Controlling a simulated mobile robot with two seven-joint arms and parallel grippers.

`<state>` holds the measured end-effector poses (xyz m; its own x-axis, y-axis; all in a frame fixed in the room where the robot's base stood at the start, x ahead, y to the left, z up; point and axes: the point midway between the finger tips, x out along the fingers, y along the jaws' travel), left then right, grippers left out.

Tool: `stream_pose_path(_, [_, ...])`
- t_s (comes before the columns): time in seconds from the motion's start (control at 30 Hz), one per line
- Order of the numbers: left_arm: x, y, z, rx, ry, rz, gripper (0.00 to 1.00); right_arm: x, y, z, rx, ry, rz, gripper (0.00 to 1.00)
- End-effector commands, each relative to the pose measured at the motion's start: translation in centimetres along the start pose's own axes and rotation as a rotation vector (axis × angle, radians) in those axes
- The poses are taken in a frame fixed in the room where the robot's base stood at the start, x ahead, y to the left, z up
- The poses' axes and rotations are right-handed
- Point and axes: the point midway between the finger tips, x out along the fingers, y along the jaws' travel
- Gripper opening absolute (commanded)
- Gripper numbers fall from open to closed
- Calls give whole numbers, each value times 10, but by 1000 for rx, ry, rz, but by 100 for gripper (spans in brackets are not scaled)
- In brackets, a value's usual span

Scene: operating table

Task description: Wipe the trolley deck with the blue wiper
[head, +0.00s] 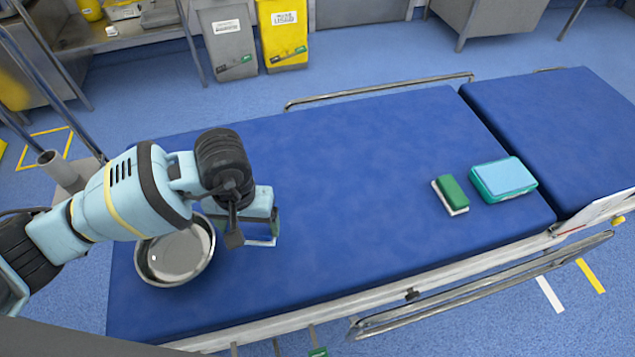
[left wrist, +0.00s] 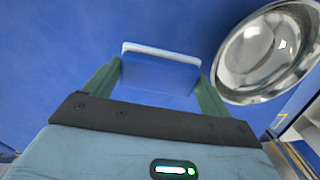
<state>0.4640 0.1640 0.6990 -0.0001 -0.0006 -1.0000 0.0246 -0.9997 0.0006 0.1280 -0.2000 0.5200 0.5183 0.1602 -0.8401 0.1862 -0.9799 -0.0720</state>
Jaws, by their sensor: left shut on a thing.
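The trolley deck (head: 350,170) is a long blue padded surface across the head view. My left gripper (head: 256,226) is low over its left part, to the right of a steel bowl. It is shut on the blue wiper (left wrist: 160,75), a blue block with a white pad along one edge. In the left wrist view the wiper sits between the two green fingers. In the head view the wiper (head: 263,241) is mostly hidden by the gripper. I cannot tell whether its pad touches the deck. My right gripper is not in view.
The steel bowl (head: 176,252) stands on the deck's left end, close to my left gripper. A green sponge with a white base (head: 451,194) and a teal box with a light blue top (head: 503,179) lie at the right. The middle is clear. Metal rails (head: 480,290) run along the sides.

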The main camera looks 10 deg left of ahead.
Motion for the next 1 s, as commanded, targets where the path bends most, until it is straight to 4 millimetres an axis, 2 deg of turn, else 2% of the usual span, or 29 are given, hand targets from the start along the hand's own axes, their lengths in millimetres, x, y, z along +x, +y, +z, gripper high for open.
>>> stream_pose_path(0.1, [-14,0,-1,-6,3,1,62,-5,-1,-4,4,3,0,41])
stream_pose_path(0.3, [-26,0,0,-12,2,0,62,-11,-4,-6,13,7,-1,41])
stream_pose_path(1.0, [-27,0,0,-14,0,0,62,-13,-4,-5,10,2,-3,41])
